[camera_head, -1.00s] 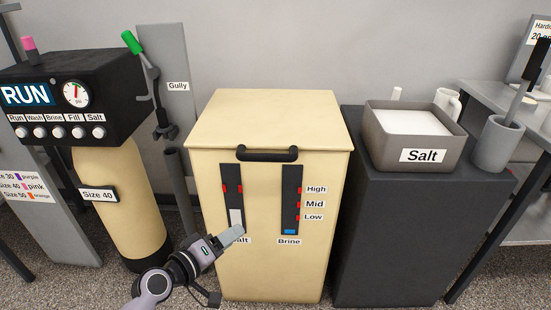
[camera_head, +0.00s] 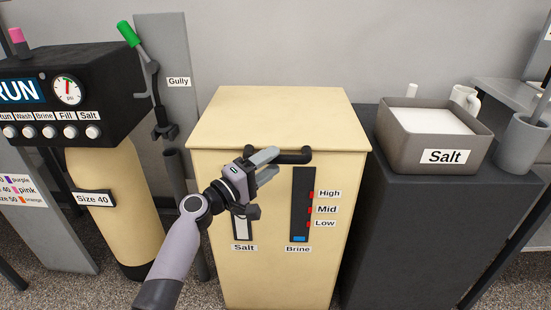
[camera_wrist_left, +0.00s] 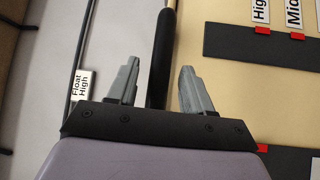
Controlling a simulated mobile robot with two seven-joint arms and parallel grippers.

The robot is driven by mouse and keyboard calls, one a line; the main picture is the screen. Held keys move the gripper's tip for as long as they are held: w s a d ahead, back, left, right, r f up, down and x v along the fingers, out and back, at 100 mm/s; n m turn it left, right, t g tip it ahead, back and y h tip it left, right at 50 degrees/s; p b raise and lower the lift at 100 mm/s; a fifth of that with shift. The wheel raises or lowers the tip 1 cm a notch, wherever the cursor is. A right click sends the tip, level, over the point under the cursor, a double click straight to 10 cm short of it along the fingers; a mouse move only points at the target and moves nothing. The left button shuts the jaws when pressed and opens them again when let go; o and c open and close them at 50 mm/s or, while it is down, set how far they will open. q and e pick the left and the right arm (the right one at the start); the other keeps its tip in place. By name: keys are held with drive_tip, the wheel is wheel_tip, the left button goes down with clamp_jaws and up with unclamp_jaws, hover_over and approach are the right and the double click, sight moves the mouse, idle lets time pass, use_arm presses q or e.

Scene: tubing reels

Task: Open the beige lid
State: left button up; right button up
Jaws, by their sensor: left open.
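The beige lid (camera_head: 280,118) lies flat and closed on the beige cabinet (camera_head: 335,260). A black bar handle (camera_head: 295,156) sits at the lid's front edge. My left gripper (camera_head: 268,164) is at the left part of this handle, with its jaws apart. In the left wrist view the black handle (camera_wrist_left: 161,60) runs between the two open fingers (camera_wrist_left: 155,88), nearer the left one. I cannot tell whether a finger touches it. My right gripper is not in view.
A grey Salt tub (camera_head: 390,145) and a grey cup (camera_head: 520,145) stand on the dark cabinet (camera_head: 400,240) to the right. A black control box (camera_head: 110,80) on a beige tank (camera_head: 120,200) and a grey Gully panel (camera_head: 180,60) stand left.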

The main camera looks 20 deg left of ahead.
use_arm(q)
drive_tip(key=shift+x, duration=1.15)
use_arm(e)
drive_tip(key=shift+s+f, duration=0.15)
